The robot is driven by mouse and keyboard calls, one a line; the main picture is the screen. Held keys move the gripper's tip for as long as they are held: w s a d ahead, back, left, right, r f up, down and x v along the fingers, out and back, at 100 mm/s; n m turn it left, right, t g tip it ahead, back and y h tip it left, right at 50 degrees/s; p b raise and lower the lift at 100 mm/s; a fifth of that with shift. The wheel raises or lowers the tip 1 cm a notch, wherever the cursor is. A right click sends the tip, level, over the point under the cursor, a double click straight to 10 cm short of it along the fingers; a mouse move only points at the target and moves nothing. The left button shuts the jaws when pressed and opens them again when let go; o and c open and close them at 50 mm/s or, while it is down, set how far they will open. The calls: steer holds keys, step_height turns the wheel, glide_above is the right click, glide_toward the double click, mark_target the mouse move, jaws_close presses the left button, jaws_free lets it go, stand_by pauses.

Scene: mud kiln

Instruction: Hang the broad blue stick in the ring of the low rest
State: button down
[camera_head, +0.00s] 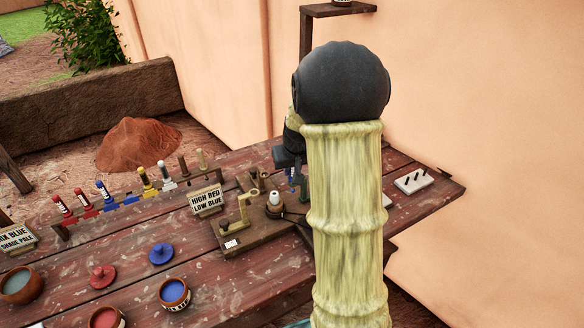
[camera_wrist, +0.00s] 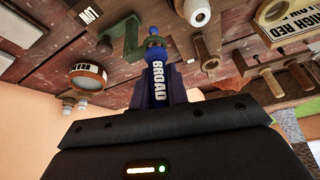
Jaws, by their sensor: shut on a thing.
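The broad blue stick (camera_wrist: 158,78), with white BROAD lettering, is held in my gripper (camera_wrist: 158,98) in the wrist view. A green fitting shows around or past its far end; I cannot tell whether they touch. In the head view my gripper (camera_head: 292,168) is a dark shape partly hidden behind my arm, above the table right of the rest. The wooden rest (camera_head: 250,238) has brass-coloured posts and a small white card on its base. A LOW card (camera_wrist: 97,17) shows in the wrist view.
A HIGH RED LOW BLUE sign (camera_head: 207,201) stands behind the rest. A row of coloured sticks (camera_head: 122,190) stands along the back. Pots and lids, including a blue pot (camera_head: 173,293), fill the front left. A white holed block (camera_head: 413,181) lies right; a wall closes that side.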

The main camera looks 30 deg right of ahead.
steer(key=shift+f+b, duration=0.3)
steer(key=shift+f, duration=0.1)
stand_by(0.4)
steer(key=c, duration=1.3)
jaws_free()
steer(key=shift+o, duration=0.5)
steer(key=o, duration=0.4)
steer(key=shift+r, duration=0.1)
steer(key=shift+r+p, duration=3.05)
steer(key=shift+r, duration=0.65)
